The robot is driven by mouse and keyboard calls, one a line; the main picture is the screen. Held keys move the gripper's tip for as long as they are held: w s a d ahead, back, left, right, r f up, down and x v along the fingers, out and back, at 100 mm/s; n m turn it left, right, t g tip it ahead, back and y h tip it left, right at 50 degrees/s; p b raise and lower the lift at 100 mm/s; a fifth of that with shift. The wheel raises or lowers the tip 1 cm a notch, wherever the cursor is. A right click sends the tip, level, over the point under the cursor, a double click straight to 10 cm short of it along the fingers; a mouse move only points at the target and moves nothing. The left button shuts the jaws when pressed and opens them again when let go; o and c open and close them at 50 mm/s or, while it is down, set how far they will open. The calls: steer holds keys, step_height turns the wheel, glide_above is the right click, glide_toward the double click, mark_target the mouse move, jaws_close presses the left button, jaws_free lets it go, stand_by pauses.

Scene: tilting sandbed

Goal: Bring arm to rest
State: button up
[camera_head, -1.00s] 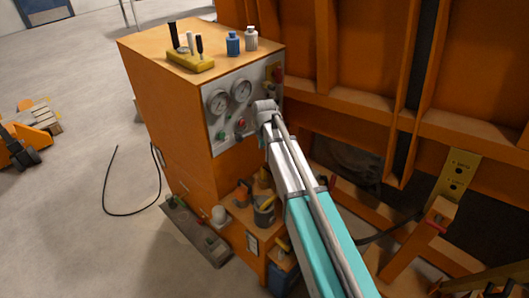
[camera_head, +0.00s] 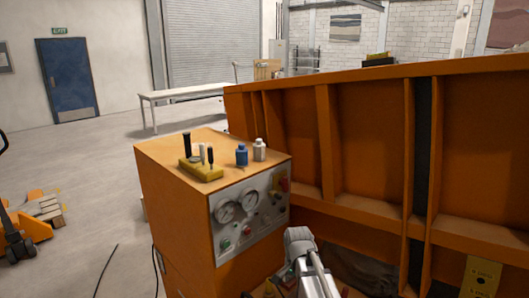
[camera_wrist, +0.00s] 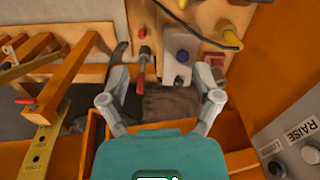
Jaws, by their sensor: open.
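My arm (camera_head: 305,262) reaches up from the bottom edge in the head view, in front of the orange control cabinet. My gripper (camera_wrist: 162,88) shows in the wrist view, with its two grey fingers spread apart and nothing between them. The distance from the fingers to these is hard to judge. The gripper itself is not clearly visible in the head view.
The orange cabinet (camera_head: 172,218) carries a gauge panel (camera_head: 248,212), a yellow tool block (camera_head: 201,169), a blue bottle (camera_head: 242,155) and a white bottle (camera_head: 260,150). The orange sandbed wall (camera_head: 370,150) stands to the right. Open floor (camera_head: 90,190) lies left.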

steer(key=s+d+n, duration=0.7)
steer(key=s+n, duration=0.1)
steer(key=s, duration=0.4)
steer(key=shift+d, duration=0.15)
stand_by(1.1)
